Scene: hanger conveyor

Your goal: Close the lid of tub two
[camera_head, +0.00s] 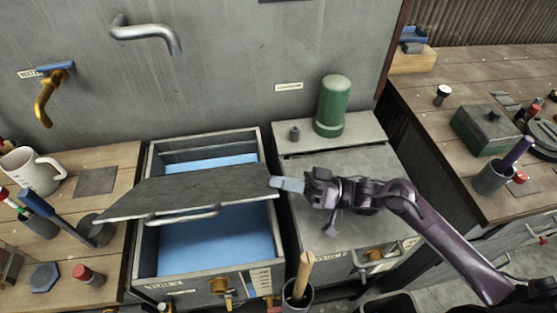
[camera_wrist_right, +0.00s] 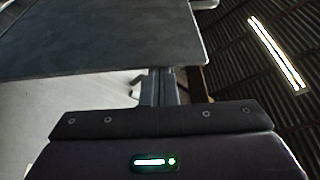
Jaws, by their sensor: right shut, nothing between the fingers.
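An open metal tub (camera_head: 141,245) with blue water (camera_head: 220,240) stands left of centre. Its label is too small to read surely. Its grey lid (camera_head: 190,190) is raised and tilted across the tub's middle, with a bar handle (camera_head: 182,215) along its near edge. My right gripper (camera_head: 283,184) is shut and empty, its fingertips at the lid's right end; I cannot tell whether they touch it. The wrist view shows the fingers (camera_wrist_right: 160,88) close beside the lid's dark underside or face (camera_wrist_right: 100,40). My left gripper is not in view.
A second tub (camera_head: 350,215), covered, stands to the right with a green cylinder (camera_head: 333,105) behind it. A cup with a wooden handle (camera_head: 298,290) stands in front between the tubs. A mug (camera_head: 30,172) and tools crowd the left bench. Taps (camera_head: 145,32) stick out above.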

